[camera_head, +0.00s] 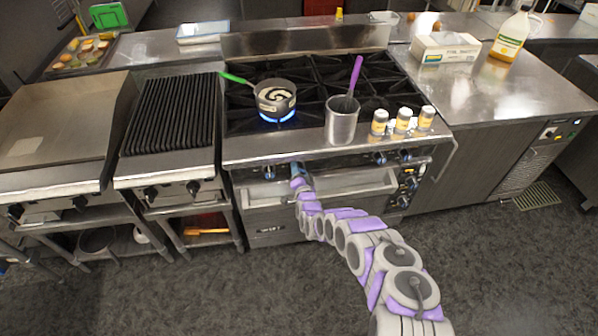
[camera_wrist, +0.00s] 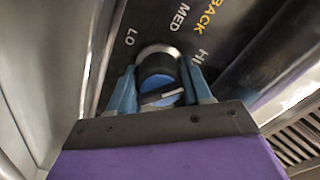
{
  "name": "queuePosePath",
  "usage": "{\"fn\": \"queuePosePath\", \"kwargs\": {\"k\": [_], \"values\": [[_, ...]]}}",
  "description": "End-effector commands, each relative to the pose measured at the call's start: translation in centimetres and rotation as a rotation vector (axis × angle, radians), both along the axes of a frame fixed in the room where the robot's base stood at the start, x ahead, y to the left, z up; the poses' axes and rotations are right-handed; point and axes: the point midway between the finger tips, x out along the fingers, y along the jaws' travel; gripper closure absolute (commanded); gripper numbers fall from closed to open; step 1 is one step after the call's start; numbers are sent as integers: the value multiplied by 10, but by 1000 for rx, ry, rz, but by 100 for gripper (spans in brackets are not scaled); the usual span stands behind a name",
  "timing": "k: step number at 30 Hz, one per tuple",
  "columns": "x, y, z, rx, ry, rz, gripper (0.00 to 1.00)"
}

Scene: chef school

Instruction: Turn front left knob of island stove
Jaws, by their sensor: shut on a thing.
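The island stove (camera_head: 240,148) has a row of knobs along its front panel. My gripper (camera_head: 298,170) reaches the panel just right of the leftmost visible knob (camera_head: 269,172). In the wrist view my gripper's two blue fingers (camera_wrist: 161,92) are shut around a round black and blue knob (camera_wrist: 158,68), one finger on each side. The knob's pale pointer line is tilted. LO, MED and HI are printed around it, and yellow BACK stands beyond. In the head view my gripper hides this knob. A blue flame (camera_head: 277,117) burns under the saucepan.
Several shakers (camera_head: 403,121) line the stove's front right edge. The floor (camera_head: 180,295) before the stove is clear.

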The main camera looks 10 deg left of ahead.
Motion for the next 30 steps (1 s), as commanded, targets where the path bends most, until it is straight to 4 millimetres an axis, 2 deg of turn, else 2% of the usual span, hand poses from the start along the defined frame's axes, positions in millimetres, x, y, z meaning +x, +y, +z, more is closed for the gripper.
{"fn": "queuePosePath", "kwargs": {"k": [1,18,30], "values": [[-2,0,-6,42,22,1,82],[-2,-1,-8,555,170,-3,82],[-2,0,-9,808,247,-4,82]]}}
